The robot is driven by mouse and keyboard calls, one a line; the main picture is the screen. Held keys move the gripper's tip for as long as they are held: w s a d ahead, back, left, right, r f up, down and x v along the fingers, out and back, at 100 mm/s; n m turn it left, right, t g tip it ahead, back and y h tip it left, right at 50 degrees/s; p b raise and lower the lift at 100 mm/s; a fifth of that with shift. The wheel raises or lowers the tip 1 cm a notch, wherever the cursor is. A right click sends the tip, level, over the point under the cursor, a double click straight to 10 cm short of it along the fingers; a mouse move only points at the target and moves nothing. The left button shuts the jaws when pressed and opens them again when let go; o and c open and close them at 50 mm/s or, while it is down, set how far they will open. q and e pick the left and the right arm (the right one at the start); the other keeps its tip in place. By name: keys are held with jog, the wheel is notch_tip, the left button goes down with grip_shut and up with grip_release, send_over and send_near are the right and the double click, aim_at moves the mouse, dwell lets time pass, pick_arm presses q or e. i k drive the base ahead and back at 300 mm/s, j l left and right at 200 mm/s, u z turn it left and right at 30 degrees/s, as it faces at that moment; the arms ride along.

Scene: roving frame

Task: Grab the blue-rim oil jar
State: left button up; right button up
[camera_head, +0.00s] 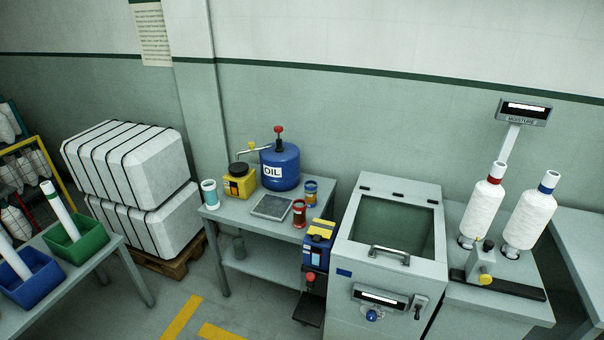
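A small amber jar with a blue rim (311,193) stands upright at the right back of the grey table (236,210). A red-brown jar (299,213) stands just in front of it, slightly to the left. A pale jar with a teal band (209,193) stands at the table's left end. A large blue drum labelled OIL (281,171), with a red-topped pump, stands at the back of the table. Neither of my grippers is in view.
A yellow can (240,182) and a flat grey tray (271,207) share the table. A grey machine with a lidded window (391,240) stands close on the right, beside a blue-and-yellow unit (318,245). White strapped bales (140,180) stand left. Floor in front is open.

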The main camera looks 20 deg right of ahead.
aim_at(311, 194)
jog(key=i+j+z, duration=0.1)
jog(key=i+z, duration=0.3)
jog(key=i+j+z, duration=0.2)
jog(key=z, duration=0.2)
jog(key=i+j+z, duration=0.25)
jog(key=z, duration=0.15)
jog(key=i+j+z, duration=0.2)
jog(key=j+z, duration=0.2)
jog(key=i+j+z, duration=0.15)
jog(key=j+z, duration=0.25)
